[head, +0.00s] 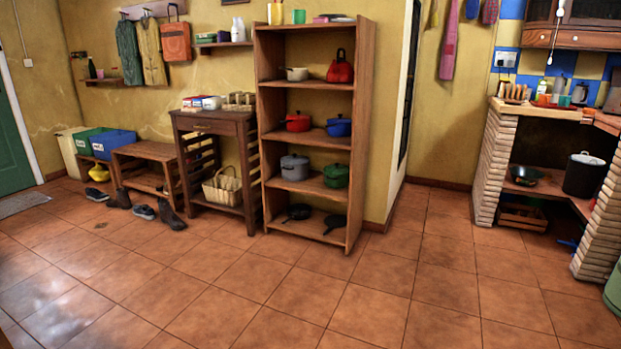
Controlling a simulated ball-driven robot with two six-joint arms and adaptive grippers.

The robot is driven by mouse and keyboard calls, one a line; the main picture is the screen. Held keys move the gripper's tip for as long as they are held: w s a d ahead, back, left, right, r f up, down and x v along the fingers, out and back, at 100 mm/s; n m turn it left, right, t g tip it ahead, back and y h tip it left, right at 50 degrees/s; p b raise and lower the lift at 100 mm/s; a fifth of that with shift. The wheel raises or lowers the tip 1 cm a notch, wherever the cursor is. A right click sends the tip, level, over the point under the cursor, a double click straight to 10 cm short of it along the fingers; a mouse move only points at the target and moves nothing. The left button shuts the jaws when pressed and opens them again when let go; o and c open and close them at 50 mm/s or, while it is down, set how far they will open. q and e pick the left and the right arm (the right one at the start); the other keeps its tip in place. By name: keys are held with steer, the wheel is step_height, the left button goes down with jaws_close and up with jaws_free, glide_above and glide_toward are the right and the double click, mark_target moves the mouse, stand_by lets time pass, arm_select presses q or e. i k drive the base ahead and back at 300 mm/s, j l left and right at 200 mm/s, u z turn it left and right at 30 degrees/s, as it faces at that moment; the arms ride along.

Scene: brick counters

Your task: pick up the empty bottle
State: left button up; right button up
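I cannot tell which thing is the empty bottle. A small dark bottle-like shape (92,69) stands on the wall shelf at the far left. A white bottle-shaped container (239,29) stands on a small wall shelf left of the tall shelf unit. Small bottle-like items (542,87) stand at the back of the brick counter on the right, too small to make out. Neither of my grippers is in view.
A wooden shelf unit (364,95) with pots stands in the middle. Left of it are a side table (215,123), a low bench (146,150), bins and shoes. The brick counter (489,168) is on the right. The tiled floor (300,290) in front is clear.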

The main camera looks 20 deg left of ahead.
mark_target(93, 74)
steer(key=i+j+u, duration=0.2)
steer(key=i+u, duration=0.15)
steer(key=i, duration=0.3)
steer(key=i+u, duration=0.35)
steer(key=i, duration=0.3)
steer(key=i+l+u, duration=0.15)
steer(key=i+u, duration=0.2)
steer(key=i, duration=0.3)
steer(key=i+j+u, duration=0.25)
steer(key=i+u, duration=0.15)
steer(key=i+j+u, duration=0.1)
steer(key=i+u, duration=0.25)
steer(key=i, duration=0.15)
steer(key=i+u, duration=0.4)
steer(key=i+l+u, duration=0.25)
steer(key=i+u, duration=0.15)
steer(key=i, duration=0.15)
steer(key=i+j, duration=0.1)
steer(key=i, duration=2.45)
